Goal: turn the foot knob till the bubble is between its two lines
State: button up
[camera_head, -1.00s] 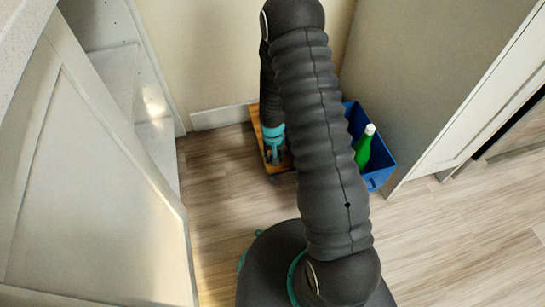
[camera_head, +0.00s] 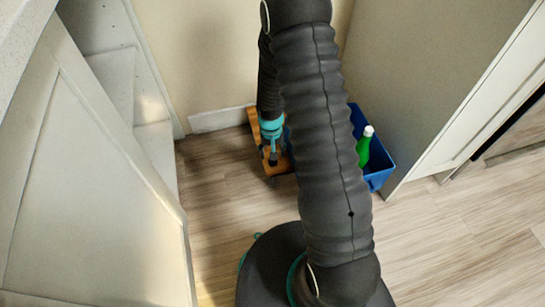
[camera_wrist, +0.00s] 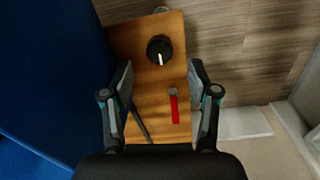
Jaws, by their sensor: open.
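A small wooden board (camera_head: 254,117) lies on the floor by the back wall; the wrist view shows its top (camera_wrist: 140,37). On it is a round black knob (camera_wrist: 159,50) with a white mark. A red level-like strip (camera_wrist: 174,107) with a pale end lies on the board, nearer my wrist; I cannot make out a bubble or lines. My gripper (camera_wrist: 160,68) is open and empty, its fingers on either side of the knob's line and apart from it in the picture. The head view shows my gripper (camera_head: 272,157) over the board, partly blocked by my arm.
A blue bin (camera_head: 381,178) with a green bottle (camera_head: 364,147) stands right of the board; its blue side (camera_wrist: 45,80) fills the wrist view's left. A dark rod (camera_wrist: 139,122) is by the strip. Cabinet panels (camera_head: 95,180) flank the floor.

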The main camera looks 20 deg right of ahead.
notch_tip(320, 180, up, 8)
jog(key=shift+f, duration=0.15)
jog(key=shift+a, duration=0.1)
dwell(0.5)
jog(key=s+r+t+p, duration=0.1)
jog(key=s+r+t, duration=0.1)
jog(key=s+r, duration=0.5)
jog(key=s+r+n+t+p, duration=0.1)
jog(key=s+r, duration=0.7)
jog(key=r, duration=1)
jog(key=s+r+t+p, duration=0.2)
jog(key=s+r, duration=0.6)
jog(key=r, duration=0.4)
jog(key=shift+s+a+r+n+t, duration=0.2)
jog(key=shift+a+n+t, duration=0.1)
jog(key=shift+a+n, duration=0.1)
